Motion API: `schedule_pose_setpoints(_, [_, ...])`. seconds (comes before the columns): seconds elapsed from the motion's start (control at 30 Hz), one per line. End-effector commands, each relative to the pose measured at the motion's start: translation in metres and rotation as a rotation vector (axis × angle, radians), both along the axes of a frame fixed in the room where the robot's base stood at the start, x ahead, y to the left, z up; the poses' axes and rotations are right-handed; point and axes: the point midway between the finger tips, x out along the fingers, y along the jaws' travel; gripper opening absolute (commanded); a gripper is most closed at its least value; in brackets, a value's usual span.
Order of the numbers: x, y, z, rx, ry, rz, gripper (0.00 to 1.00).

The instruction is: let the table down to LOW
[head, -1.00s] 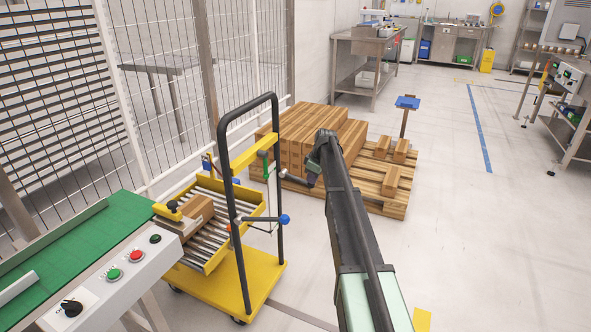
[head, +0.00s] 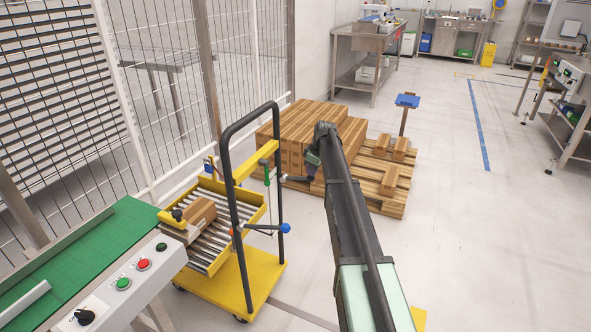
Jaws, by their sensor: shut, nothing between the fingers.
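The table is a yellow wheeled lift cart whose roller top (head: 217,248) has a yellow rim and stands above a yellow base (head: 262,284). A black tube handle frame (head: 236,190) rises at its right side. A lever with a blue ball knob (head: 284,228) sticks out to the right of the frame. A slim green-gripped lever (head: 267,172) hangs below the yellow crossbar. My gripper (head: 285,178) is shut and empty, pointing left just right of the green lever. It appears apart from both levers, though depth is hard to judge. No LOW mark is readable.
A carton (head: 201,212) lies on the rollers. A green conveyor (head: 80,250) with buttons and a knob stands at the left front. A pallet (head: 385,203) with stacked boxes is behind my arm. A wire fence (head: 160,90) runs behind the cart.

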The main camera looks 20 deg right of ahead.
Motion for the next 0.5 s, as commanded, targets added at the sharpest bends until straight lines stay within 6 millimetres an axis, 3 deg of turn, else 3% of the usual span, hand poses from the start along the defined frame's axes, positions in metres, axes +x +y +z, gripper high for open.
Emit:
schedule_pose_setpoints(0.27, [0.000,0.000,0.002,0.000,0.000,0.000,0.00])
schedule_pose_setpoints(0.5, [0.000,0.000,0.033,0.000,0.000,0.000,0.00])
